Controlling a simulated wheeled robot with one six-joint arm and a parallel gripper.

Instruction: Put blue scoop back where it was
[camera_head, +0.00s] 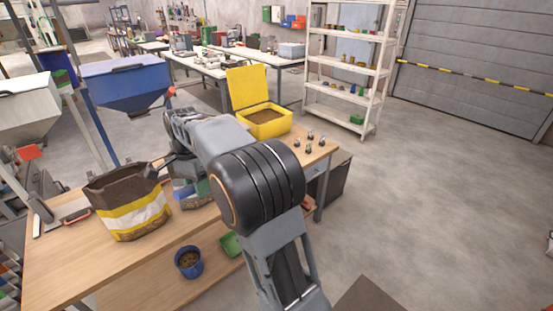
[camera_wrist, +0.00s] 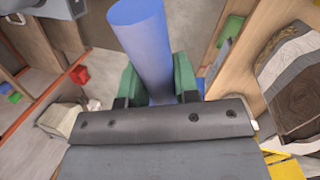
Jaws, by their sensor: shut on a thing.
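In the wrist view the blue scoop shows as a smooth blue cylinder (camera_wrist: 145,45), which looks like its handle. My gripper (camera_wrist: 158,82) is shut on it, with a green pad at each side. The scoop's far end is out of view. In the head view my arm reaches over the wooden table, and my gripper is mostly hidden behind it. A small blue patch shows below the arm beside the pellet bag (camera_head: 128,205); I cannot tell whether it is the scoop. The open brown, white and yellow bag also shows at the right of the wrist view (camera_wrist: 297,85).
An open yellow box (camera_head: 265,122) with brown contents stands at the table's back, several small items beside it. A blue hopper (camera_head: 125,85) stands behind the bag. A blue pot (camera_head: 188,262) and green tray (camera_head: 230,244) sit on the lower shelf. Floor to the right is clear.

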